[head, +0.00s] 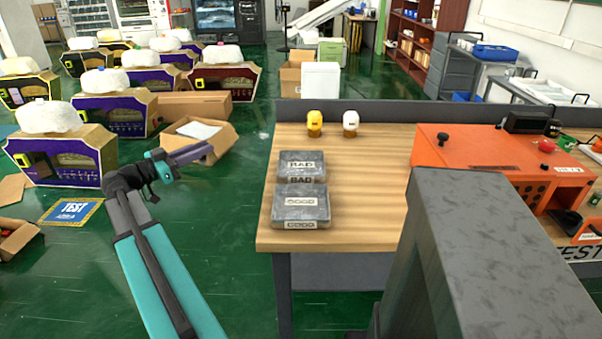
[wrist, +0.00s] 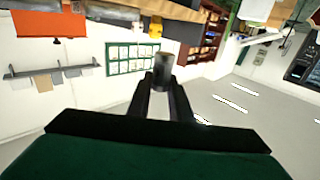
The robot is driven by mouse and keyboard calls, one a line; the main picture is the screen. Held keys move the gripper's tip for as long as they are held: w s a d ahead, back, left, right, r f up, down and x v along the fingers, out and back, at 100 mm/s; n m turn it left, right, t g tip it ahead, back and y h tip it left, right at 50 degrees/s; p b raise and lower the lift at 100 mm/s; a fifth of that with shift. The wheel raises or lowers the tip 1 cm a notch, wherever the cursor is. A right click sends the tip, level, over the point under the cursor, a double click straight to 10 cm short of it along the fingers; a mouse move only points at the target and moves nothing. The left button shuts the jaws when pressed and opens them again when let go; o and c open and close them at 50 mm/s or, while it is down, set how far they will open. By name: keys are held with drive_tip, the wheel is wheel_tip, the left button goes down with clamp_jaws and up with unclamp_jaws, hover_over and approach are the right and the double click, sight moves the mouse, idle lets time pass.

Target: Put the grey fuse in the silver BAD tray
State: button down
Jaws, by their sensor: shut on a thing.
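My gripper (head: 198,153) is at the left in the head view, out over the green floor beyond the table's left edge. In the wrist view my gripper (wrist: 164,88) is shut on the grey fuse (wrist: 164,66), a small cylinder that sticks out past the fingertips. The fuse is too small to make out in the head view. The silver BAD tray (head: 319,175) lies on the left part of the wooden table, to the right of my gripper and apart from it. Its inside looks grey, with a BAD label.
The silver GOOD tray (head: 322,221) lies just in front of the BAD tray. A yellow object (head: 315,122) and a white object (head: 350,122) stand behind the trays. An orange machine (head: 480,155) stands at the right. The wooden table (head: 365,190) is bare between.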

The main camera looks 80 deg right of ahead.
drive_tip(key=s+d+r+m+g+y+b, duration=0.1)
drive_tip(key=s+d+m+y, duration=0.1)
drive_tip(key=s, duration=0.7)
drive_tip(key=s+d+r+m+g+y+b, duration=0.1)
drive_tip(key=s+d+r+m+g+y, duration=0.1)
drive_tip(key=s, duration=0.8)
drive_tip(key=s+d+r+m+g+y, duration=0.1)
drive_tip(key=s+d+g+y, duration=0.1)
drive_tip(key=s, duration=0.8)
drive_tip(key=shift+d+r+m+y+b, duration=0.2)
drive_tip(key=shift+d+m+y+b, duration=0.35)
drive_tip(key=shift+d, duration=0.7)
drive_tip(key=shift+s, duration=0.1)
drive_tip(key=shift+f, duration=3.15)
drive_tip(key=shift+f, duration=1.9)
drive_tip(key=shift+f, duration=0.1)
